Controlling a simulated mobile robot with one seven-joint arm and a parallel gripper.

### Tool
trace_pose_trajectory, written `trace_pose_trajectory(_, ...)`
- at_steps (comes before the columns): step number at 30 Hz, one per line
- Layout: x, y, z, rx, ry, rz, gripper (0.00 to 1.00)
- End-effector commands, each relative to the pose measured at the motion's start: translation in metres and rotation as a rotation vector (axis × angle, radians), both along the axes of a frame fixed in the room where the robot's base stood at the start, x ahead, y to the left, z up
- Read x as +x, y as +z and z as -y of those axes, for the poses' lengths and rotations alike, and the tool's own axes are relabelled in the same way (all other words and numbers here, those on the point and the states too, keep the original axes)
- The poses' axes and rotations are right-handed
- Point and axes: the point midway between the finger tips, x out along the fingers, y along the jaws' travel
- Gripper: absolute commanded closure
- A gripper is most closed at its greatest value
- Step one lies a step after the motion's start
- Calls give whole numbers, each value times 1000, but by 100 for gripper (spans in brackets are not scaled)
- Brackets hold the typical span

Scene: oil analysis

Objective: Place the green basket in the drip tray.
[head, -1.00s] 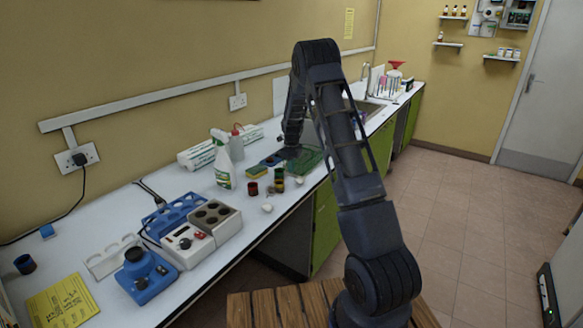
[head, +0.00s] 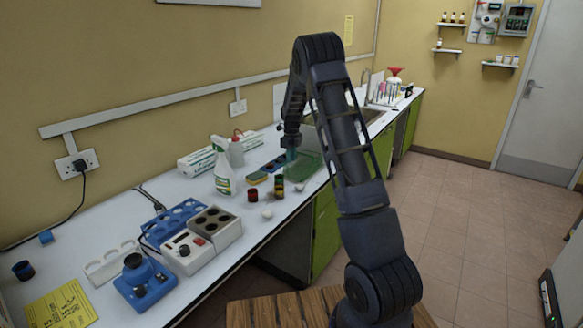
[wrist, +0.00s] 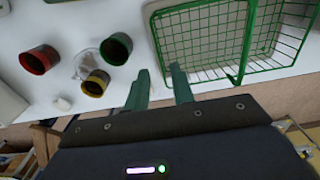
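The green wire basket (head: 308,166) stands on the white bench beside my gripper. In the wrist view the basket (wrist: 205,38) fills the upper right, with its left side near my fingers. My gripper (head: 291,154) points down at the basket's left end in the head view. In the wrist view my gripper (wrist: 160,72) shows two green fingers spread apart, open, with a basket corner at or near the right finger. I cannot tell whether the basket's wall lies between them. I cannot pick out the drip tray with certainty.
Red, dark green and yellow cups (wrist: 117,48) stand left of my fingers in the wrist view.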

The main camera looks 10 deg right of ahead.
Motion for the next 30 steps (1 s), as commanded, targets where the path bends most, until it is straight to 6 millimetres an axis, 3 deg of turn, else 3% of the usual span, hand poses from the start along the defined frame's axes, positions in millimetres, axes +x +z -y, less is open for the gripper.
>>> trace_pose_trajectory(3, 0, 18, 0, 0, -1, 1, 76)
trace_pose_trajectory(14, -10, 52, 4, 7, 48, 10, 76)
trace_pose_trajectory(20, -50, 101, 14, 27, 251, 48, 76)
trace_pose_trajectory(30, -139, 177, 32, 25, 666, 129, 76)
